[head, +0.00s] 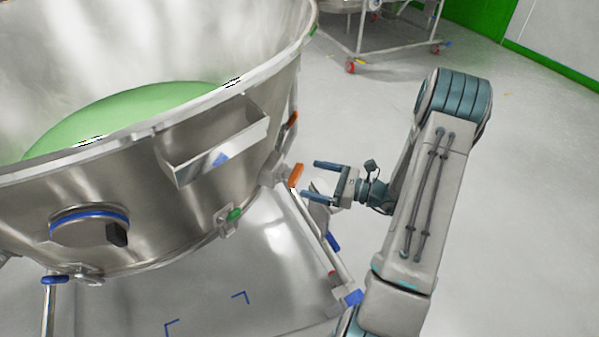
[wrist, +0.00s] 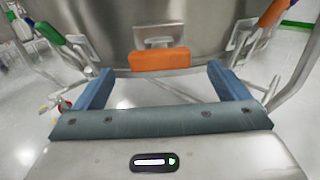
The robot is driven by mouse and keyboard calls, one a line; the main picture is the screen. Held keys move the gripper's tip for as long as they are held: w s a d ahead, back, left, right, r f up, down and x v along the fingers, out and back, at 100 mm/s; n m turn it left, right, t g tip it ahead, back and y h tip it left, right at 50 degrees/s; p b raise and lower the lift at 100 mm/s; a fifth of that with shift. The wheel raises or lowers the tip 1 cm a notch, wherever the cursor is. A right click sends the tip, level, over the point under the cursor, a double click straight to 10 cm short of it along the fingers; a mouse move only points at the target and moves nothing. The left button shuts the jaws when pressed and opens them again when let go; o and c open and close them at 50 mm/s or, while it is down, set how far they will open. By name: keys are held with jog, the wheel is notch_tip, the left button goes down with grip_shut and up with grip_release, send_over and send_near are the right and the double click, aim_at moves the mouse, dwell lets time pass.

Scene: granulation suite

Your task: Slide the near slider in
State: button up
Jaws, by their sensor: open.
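My gripper (head: 309,181) is open and empty, its two blue fingers pointing at the side of a large steel bowl (head: 160,205). An orange handle (head: 296,175) on a bracket at the bowl's side lies just beyond the fingertips. In the wrist view the orange handle (wrist: 160,60) is centred ahead, between the fingertips in the picture; I see no contact. A green handle (head: 235,215) on a similar bracket sits to the left in the head view. No part is labelled as the near slider, so I cannot tell which one it is.
A steel box-like bracket (head: 212,140) juts from the bowl's wall. A frame with blue parts (head: 354,297) stands below the handle, close to my arm. A wheeled steel cart (head: 385,40) stands at the back. The floor (head: 520,200) to the right is clear.

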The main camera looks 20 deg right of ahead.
jog(key=p+v, duration=0.1)
jog(key=v, duration=0.6)
jog(key=shift+s, duration=0.1)
